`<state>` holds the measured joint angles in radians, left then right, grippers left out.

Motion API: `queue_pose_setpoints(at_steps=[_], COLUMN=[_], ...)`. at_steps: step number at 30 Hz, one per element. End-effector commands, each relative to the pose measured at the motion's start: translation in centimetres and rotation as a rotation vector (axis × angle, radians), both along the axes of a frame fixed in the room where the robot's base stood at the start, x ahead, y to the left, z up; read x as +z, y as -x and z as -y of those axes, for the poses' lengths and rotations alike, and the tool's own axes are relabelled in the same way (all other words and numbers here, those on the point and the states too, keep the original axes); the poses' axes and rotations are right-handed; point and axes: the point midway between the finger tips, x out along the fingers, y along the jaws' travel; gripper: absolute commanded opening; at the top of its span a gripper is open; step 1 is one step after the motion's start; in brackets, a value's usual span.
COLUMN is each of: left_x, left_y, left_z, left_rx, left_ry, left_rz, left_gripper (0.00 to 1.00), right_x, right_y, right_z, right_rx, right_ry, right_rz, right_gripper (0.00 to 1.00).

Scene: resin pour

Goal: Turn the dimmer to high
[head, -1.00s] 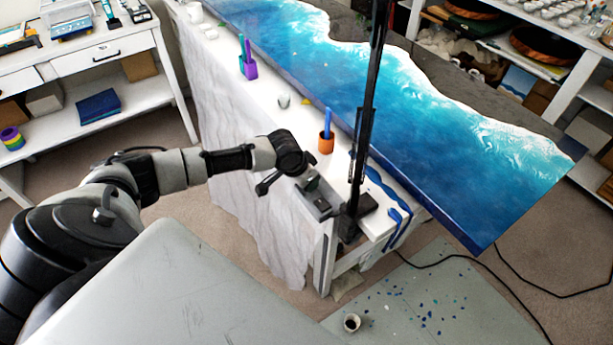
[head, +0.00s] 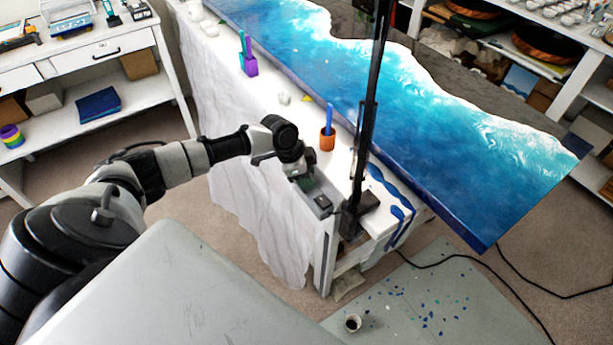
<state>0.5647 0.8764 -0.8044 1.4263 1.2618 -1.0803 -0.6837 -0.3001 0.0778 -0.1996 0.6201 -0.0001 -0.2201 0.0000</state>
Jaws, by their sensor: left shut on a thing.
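The dimmer appears to be the small grey box (head: 325,206) at the near end of the white-covered bench, beside the black lamp stand (head: 366,130). My left gripper (head: 304,182) points down at the far left end of this box and is shut on a small part there, likely its knob. The fingers and wrist hide that part, so its setting cannot be read. My right gripper is not in view.
An orange cup (head: 327,139) with a blue stick and a purple holder (head: 249,65) stand on the bench. A blue resin slab (head: 450,150) lies behind the stand. A black cable (head: 430,262) runs over the floor.

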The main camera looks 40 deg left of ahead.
Motion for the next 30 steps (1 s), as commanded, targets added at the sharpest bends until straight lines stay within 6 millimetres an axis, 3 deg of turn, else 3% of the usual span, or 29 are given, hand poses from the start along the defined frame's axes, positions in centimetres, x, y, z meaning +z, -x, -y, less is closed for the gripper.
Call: queue_pose_setpoints(at_steps=[14,15,17,30], left_x=[0.04,0.04,0.04,0.09], left_y=[-0.03,-0.03,-0.03,-0.01], left_z=[0.00,0.00,0.00,-0.01], left_rx=[-0.017,-0.017,-0.016,-0.004], left_ry=[-0.001,-0.001,-0.001,-0.001], left_rz=[0.001,0.001,0.001,0.001], left_gripper=[0.12,0.38,0.46,0.46], right_x=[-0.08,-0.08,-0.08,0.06], right_y=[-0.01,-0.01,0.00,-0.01], right_z=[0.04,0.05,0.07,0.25], right_rx=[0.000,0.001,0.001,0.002], right_ry=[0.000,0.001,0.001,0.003], right_rz=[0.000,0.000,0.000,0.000], right_gripper=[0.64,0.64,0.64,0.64])
